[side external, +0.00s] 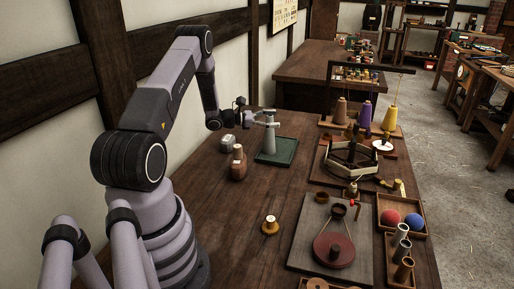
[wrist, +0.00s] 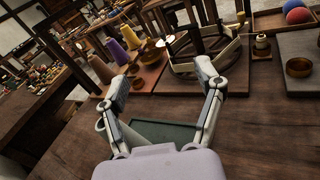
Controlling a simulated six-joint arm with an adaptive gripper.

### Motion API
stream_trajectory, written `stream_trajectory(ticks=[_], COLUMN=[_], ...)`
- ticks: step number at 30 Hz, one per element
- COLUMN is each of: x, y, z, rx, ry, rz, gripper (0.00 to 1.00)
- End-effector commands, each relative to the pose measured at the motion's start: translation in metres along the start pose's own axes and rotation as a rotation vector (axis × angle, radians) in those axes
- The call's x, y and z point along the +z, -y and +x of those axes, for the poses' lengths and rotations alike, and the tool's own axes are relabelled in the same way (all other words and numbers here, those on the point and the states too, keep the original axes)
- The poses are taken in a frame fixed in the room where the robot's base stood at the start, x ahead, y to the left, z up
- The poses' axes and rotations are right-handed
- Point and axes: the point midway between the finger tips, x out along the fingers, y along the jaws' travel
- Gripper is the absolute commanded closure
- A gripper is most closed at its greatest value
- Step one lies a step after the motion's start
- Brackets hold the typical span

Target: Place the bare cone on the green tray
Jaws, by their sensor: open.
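The bare cone (side external: 269,145) is pale grey and stands upright on the green tray (side external: 290,156) in the side view. The tray lies on the table in front of my arm and also shows between the fingers in the wrist view (wrist: 168,133). My gripper (side external: 272,118) is open beside the top of the cone, with its fingers spread. In the wrist view the open gripper (wrist: 160,88) has nothing visible between its fingertips. A pale rounded shape by the left finger there may be the cone, mostly hidden.
A brown pot-like object (side external: 237,168) and a small grey box (side external: 228,143) stand left of the tray. A small spool (side external: 270,226) stands nearer the camera. Thread cones (side external: 364,114), a wooden reel frame (side external: 350,158) and a grey board (side external: 308,228) fill the right side.

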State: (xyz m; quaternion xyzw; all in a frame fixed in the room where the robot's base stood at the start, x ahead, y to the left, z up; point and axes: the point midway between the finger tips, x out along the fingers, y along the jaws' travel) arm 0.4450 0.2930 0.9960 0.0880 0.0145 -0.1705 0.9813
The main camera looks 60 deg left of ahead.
Motion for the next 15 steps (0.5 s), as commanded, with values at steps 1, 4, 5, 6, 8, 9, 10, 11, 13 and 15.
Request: stream_trajectory(ticks=[1,4,5,6,8,9,10,11,13,15], x=[0.044,0.113,0.131,0.153,0.183,0.2,0.211,0.222,0.243,0.258], y=[0.024,0.084,0.103,0.129,0.166,0.19,0.207,0.224,0.258,0.287], z=[0.02,0.04,0.042,0.041,0.035,0.028,0.021,0.013,-0.01,-0.037], rx=[-0.131,-0.393,-0.467,-0.563,-0.702,-0.789,-0.851,-0.912,-1.043,-1.157], ry=[-0.005,-0.037,-0.048,-0.061,-0.081,-0.094,-0.104,-0.113,-0.136,-0.156], rz=[0.089,0.27,0.329,0.41,0.541,0.632,0.703,0.775,0.955,1.143], gripper=[0.32,0.32,0.32,0.32,0.32,0.32,0.32,0.32,0.32,0.32])
